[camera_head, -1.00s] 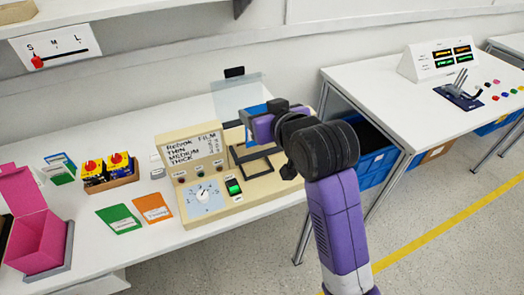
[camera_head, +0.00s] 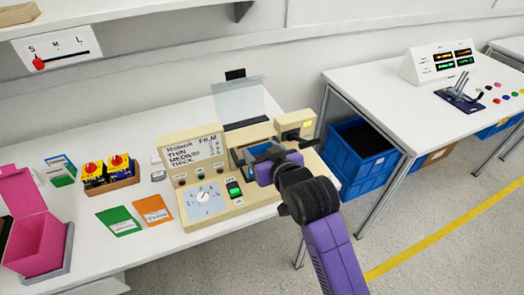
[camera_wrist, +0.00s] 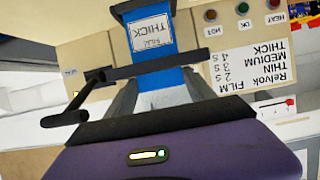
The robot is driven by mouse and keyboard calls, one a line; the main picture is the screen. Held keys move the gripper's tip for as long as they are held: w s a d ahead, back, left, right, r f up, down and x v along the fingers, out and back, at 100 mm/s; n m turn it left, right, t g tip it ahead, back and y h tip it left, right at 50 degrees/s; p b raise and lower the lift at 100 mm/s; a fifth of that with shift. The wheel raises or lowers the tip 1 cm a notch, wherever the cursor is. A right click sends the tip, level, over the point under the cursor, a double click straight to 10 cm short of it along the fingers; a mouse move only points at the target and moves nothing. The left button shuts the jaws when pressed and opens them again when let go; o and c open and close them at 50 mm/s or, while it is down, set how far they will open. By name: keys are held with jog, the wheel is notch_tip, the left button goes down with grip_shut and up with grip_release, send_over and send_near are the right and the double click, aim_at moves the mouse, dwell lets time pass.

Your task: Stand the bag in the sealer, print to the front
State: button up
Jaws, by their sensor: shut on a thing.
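The blue bag (camera_wrist: 170,78) has a white label printed "THICK FILM", which appears upside down in the wrist view. My gripper (camera_wrist: 160,98) is shut on the bag. In the head view the gripper (camera_head: 268,160) is low over the right half of the beige sealer (camera_head: 247,205), and only a little blue of the bag shows beside it. The sealer's dark bar (camera_wrist: 215,62) crosses in front of the bag in the wrist view. I cannot tell whether the bag's bottom touches the sealer.
The sealer has a white dial (camera_head: 204,197), a green-lit switch (camera_head: 234,188) and a text panel (camera_head: 193,151). Green (camera_head: 118,220) and orange (camera_head: 152,209) cards lie left of it. A clear upright sheet (camera_head: 238,100) stands behind. A pink box (camera_head: 38,243) is far left.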

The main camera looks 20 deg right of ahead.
jog(key=shift+f, duration=0.65)
jog(key=o, duration=1.6)
jog(key=shift+s+f, duration=0.1)
jog(key=shift+o, duration=1.3)
jog(key=shift+f, duration=0.15)
jog(key=shift+r, duration=0.3)
jog(key=shift+s+r, duration=0.25)
jog(key=shift+r, duration=0.05)
jog(key=r+v, duration=0.1)
jog(key=v, duration=1)
jog(key=shift+s, duration=0.15)
